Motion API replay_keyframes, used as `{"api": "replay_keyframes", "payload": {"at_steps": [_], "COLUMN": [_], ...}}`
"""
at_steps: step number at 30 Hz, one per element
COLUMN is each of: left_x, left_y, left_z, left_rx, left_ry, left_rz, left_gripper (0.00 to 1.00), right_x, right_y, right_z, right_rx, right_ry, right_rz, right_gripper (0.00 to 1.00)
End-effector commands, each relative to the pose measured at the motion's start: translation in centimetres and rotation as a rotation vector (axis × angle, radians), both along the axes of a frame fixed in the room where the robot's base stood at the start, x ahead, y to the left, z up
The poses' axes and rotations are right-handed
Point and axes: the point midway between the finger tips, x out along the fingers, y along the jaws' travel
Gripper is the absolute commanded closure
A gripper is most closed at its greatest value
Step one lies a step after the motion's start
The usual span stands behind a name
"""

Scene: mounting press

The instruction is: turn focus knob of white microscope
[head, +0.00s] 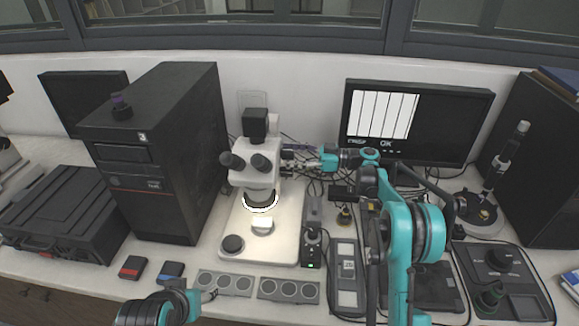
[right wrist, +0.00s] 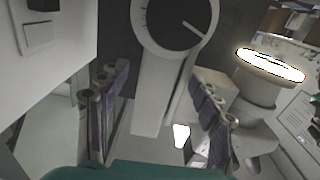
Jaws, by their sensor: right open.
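The white microscope (head: 255,175) stands upright on its pale base at the middle of the bench, its ring light glowing. Its focus knob (right wrist: 178,18) is a black dial with a white pointer line, at the top of the right wrist view. My right gripper (head: 290,161) reaches in from the right beside the microscope's column. In the right wrist view my right gripper (right wrist: 157,82) is open, with the knob beyond its fingertips and nothing between them. My left gripper (head: 207,296) is low at the front edge; its fingers are too small to read.
A black computer tower (head: 165,150) stands left of the microscope and a monitor (head: 420,120) behind on the right. A control box with a green light (head: 312,240), grey panels (head: 288,291) and small red (head: 132,267) and blue boxes (head: 171,272) crowd the front.

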Motion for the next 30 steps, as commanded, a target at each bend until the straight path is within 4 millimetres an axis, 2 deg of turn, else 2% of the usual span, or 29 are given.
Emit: {"api": "replay_keyframes", "payload": {"at_steps": [3,9,30], "left_x": [0.0,0.0,0.0], "left_y": [0.0,0.0,0.0], "left_z": [0.0,0.0,0.0], "left_rx": [0.000,0.000,0.000], "left_ry": [0.000,0.000,0.000], "left_rz": [0.000,0.000,0.000], "left_gripper": [0.44,0.44,0.44], "right_x": [0.0,0.0,0.0], "right_y": [0.0,0.0,0.0], "right_z": [1.9,3.2,3.2], "right_rx": [0.000,0.000,0.000], "right_ry": [0.000,0.000,0.000], "right_rz": [0.000,0.000,0.000], "right_gripper": [0.35,0.35,0.35]}}
